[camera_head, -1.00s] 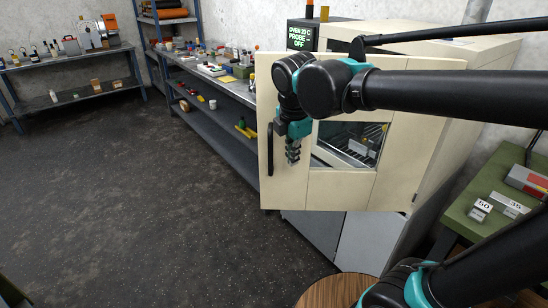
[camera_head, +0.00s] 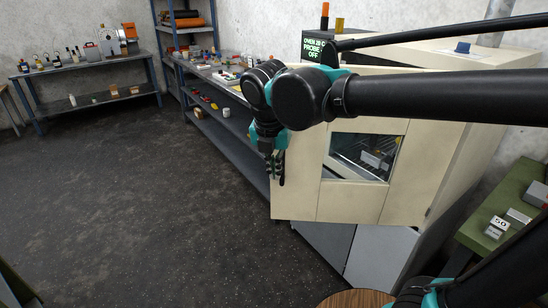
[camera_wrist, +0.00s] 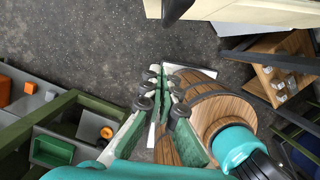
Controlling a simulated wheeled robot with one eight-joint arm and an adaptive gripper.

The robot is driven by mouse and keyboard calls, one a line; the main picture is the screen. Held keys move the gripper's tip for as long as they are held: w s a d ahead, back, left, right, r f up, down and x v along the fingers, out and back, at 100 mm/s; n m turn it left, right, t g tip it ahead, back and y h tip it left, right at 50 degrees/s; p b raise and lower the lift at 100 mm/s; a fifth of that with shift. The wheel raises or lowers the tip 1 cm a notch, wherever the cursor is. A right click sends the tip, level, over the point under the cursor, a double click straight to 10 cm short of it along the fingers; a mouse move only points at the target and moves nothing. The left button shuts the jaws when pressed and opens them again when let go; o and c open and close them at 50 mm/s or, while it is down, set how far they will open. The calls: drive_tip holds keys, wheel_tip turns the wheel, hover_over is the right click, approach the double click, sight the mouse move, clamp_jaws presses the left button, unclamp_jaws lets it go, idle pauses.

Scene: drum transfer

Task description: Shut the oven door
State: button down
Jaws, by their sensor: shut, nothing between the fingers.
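The cream oven (camera_head: 480,100) stands at the right in the head view. Its door (camera_head: 350,200) has a window (camera_head: 365,155) with a wire rack showing through it. The door appears to stand open, its panel jutting out past the grey cabinet below. My gripper (camera_head: 276,178) is shut and empty, pointing down at the door's left edge. The handle there is mostly hidden behind it, and I cannot tell whether they touch. In the wrist view, my gripper (camera_wrist: 162,75) has its fingers together, with a cream edge (camera_wrist: 260,15) at the top right.
A grey bench (camera_head: 225,120) with small items runs behind the door's left side. A green table (camera_head: 505,205) with number labels stands at the right. A wooden round top (camera_head: 352,299) lies at the bottom. The dark floor (camera_head: 130,210) is clear at left.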

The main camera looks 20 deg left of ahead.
drive_tip(key=shift+w+f, duration=0.35)
drive_tip(key=shift+w, duration=0.4)
drive_tip(key=shift+w+f, duration=0.4)
drive_tip(key=shift+w, duration=0.4)
drive_tip(key=shift+w+f, duration=0.35)
drive_tip(key=shift+w, duration=0.4)
